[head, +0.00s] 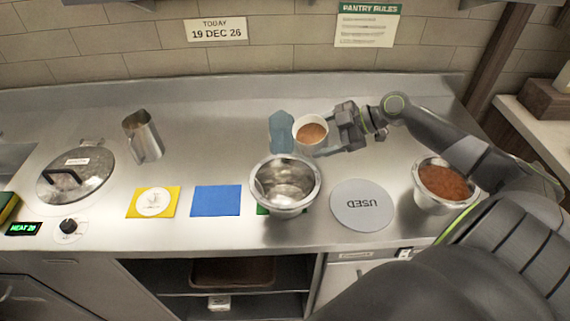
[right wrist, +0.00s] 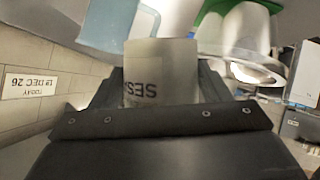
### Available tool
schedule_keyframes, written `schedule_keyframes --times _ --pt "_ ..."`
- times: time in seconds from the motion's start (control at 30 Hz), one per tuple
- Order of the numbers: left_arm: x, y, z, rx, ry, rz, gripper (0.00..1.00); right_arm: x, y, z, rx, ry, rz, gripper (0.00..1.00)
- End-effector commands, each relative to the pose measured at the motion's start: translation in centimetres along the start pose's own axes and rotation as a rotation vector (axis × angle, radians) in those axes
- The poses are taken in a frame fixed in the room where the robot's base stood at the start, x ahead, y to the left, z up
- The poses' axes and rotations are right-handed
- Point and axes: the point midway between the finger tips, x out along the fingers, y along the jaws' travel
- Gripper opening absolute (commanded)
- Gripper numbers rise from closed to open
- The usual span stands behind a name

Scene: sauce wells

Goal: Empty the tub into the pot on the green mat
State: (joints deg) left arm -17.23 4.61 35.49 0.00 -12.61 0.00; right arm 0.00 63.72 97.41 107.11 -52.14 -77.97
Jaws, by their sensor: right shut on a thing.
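My right gripper (head: 330,138) is shut on a small white tub (head: 309,143) with brown contents showing in its open top. The tub looks roughly upright, behind and slightly right of the pot; its exact height over the counter is hard to tell. In the right wrist view the tub (right wrist: 160,75) sits between the fingers, with part of a dark label showing. A steel pot (head: 286,208) looks empty and stands on the green mat (head: 262,211), which it mostly covers. The pot also shows in the right wrist view (right wrist: 250,45). My left gripper is not in view.
A bluish vessel (head: 281,128) stands close left of the tub. A grey disc marked USED (head: 362,203) and a pot of red-brown sauce (head: 445,185) are to the right. A blue mat (head: 215,201), yellow mat (head: 133,209), metal pitcher (head: 145,137) and lidded pan (head: 85,178) are left.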

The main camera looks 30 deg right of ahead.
Motion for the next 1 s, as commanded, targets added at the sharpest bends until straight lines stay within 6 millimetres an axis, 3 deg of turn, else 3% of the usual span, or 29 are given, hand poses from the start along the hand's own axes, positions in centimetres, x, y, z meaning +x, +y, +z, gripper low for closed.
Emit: schedule_keyframes --times 0.27,0.57,1.0 --pt "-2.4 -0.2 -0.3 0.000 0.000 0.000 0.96 -1.1 0.0 -3.0 -0.108 -0.081 0.037 0.39" --pt "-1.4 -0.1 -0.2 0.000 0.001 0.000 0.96 -0.1 -1.4 -3.0 -0.222 -0.168 0.078 0.39" --pt "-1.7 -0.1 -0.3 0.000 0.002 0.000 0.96 -0.6 -1.3 -4.6 -0.377 -0.290 0.135 0.39"
